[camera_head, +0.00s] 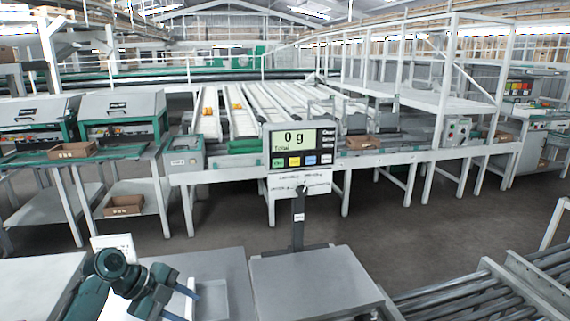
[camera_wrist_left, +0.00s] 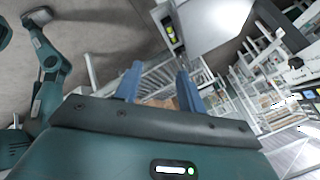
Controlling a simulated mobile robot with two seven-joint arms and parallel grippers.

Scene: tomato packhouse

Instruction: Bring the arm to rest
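My left gripper (camera_head: 190,299) is at the lower left of the head view, above the grey bench (camera_head: 222,262). Its two blue fingers stand well apart in the left wrist view (camera_wrist_left: 158,85). I see nothing held between them; only distant background shows in the gap. A teal arm with a grey end (camera_wrist_left: 40,16) shows at the left of the wrist view, probably my right arm; its fingers cannot be made out. No right gripper shows in the head view.
A scale with a bare grey platform (camera_head: 312,287) and a display (camera_head: 300,147) reading 0 g stands right of my left gripper. A pale tray (camera_head: 212,296) lies close beside the gripper. A roller conveyor (camera_head: 480,300) is at the lower right. Grey floor lies beyond.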

